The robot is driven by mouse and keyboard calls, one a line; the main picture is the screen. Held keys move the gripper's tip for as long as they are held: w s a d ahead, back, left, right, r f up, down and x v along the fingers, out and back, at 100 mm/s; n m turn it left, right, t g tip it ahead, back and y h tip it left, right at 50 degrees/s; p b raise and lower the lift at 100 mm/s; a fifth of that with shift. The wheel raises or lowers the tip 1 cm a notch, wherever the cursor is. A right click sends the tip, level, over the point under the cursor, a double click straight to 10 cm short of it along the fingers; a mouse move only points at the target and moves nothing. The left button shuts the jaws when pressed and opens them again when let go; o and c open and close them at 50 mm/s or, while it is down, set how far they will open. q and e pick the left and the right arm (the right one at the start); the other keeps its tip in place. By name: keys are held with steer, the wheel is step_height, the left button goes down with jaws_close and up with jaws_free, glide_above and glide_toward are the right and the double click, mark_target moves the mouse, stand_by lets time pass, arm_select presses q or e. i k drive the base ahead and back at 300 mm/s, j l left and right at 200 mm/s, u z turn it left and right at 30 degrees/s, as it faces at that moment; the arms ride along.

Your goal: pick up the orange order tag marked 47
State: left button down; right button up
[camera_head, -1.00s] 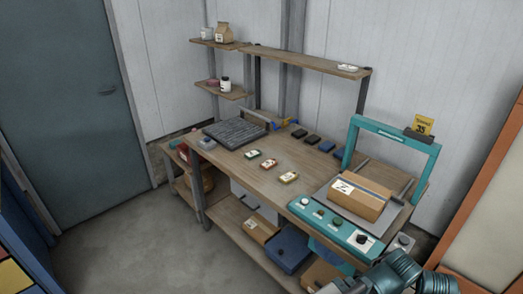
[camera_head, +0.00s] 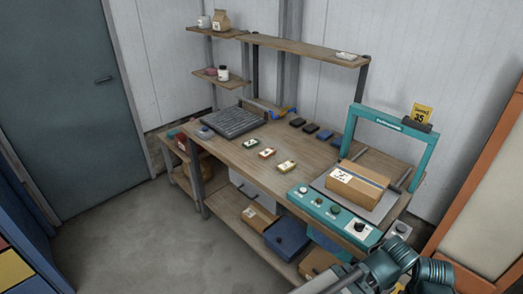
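Three small tags lie in a row on the wooden workbench (camera_head: 225,170). One is green-edged (camera_head: 250,143), the middle one is red-orange (camera_head: 267,153), and the nearest is yellowish (camera_head: 286,166). Their printed numbers are too small to read, so I cannot tell which is marked 47. Part of my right arm shows at the bottom right corner, apart from the tags. I cannot see its fingertips. My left gripper is not in view.
A cardboard box (camera_head: 356,185) sits on the teal-framed machine (camera_head: 428,158) at the bench's right. A dark slatted tray (camera_head: 233,122) is at the left. Several dark blocks (camera_head: 311,128) line the back. Bench around the tags is clear.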

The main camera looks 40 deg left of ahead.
mark_target(268, 153)
steer(key=u, duration=1.35)
